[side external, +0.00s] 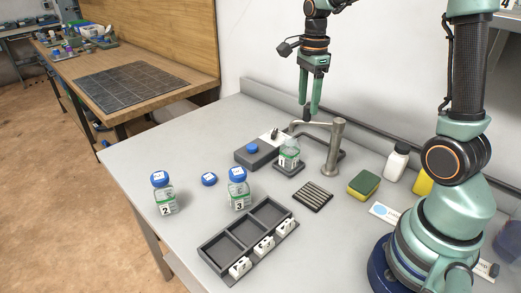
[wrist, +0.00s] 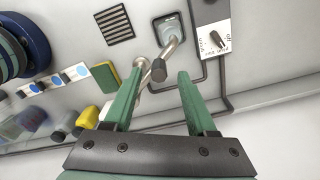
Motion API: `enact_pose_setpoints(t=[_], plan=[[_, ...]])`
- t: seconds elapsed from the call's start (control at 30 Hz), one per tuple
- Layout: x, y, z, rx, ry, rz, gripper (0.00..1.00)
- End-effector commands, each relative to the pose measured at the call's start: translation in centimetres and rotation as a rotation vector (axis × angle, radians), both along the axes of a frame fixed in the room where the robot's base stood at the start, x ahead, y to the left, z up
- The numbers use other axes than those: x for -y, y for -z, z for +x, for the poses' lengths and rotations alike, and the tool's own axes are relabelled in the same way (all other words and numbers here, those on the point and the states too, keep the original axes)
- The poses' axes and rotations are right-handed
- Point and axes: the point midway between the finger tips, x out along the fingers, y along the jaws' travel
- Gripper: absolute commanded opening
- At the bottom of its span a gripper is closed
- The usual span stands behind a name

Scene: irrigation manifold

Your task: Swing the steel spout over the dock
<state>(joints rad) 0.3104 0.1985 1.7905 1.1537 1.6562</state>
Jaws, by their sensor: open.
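The steel spout (side external: 318,125) is an arm on an upright post (side external: 335,150) at the back of the bench. It reaches left toward bottle 1 (side external: 289,152), which stands on the dark square dock (side external: 287,170). In the wrist view the spout (wrist: 172,48) ends by the bottle on the dock (wrist: 188,36); I cannot tell if its tip is exactly over the bottle's mouth. A dark knob (wrist: 158,70) stands up from the spout. My gripper (side external: 309,106) is open, pointing down above the spout. In the wrist view the knob appears between my fingertips (wrist: 160,74), with gaps on both sides.
Left of the dock is a dark box with a blue cap (side external: 253,149) and a switch panel (side external: 276,136). Bottles 2 (side external: 163,195) and 3 (side external: 238,190), a tray (side external: 232,236), a ribbed mat (side external: 312,196), a sponge (side external: 363,184) and a white bottle (side external: 397,162) stand around.

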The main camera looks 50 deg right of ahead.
Motion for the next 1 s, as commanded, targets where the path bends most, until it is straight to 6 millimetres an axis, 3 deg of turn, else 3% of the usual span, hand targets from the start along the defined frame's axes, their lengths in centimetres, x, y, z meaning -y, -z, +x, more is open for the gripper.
enact_pose_setpoints(t=[0.2, 0.43, 0.63, 1.0], plan=[[0.1, -4.7, 0.1, 0.008, 0.001, -0.002, 0.57], [0.1, -8.3, 0.1, 0.006, 0.001, -0.002, 0.57], [0.1, -9.4, 0.0, 0.002, 0.001, -0.001, 0.57], [-0.2, -9.5, -0.1, 0.010, -0.025, -0.003, 0.57]])
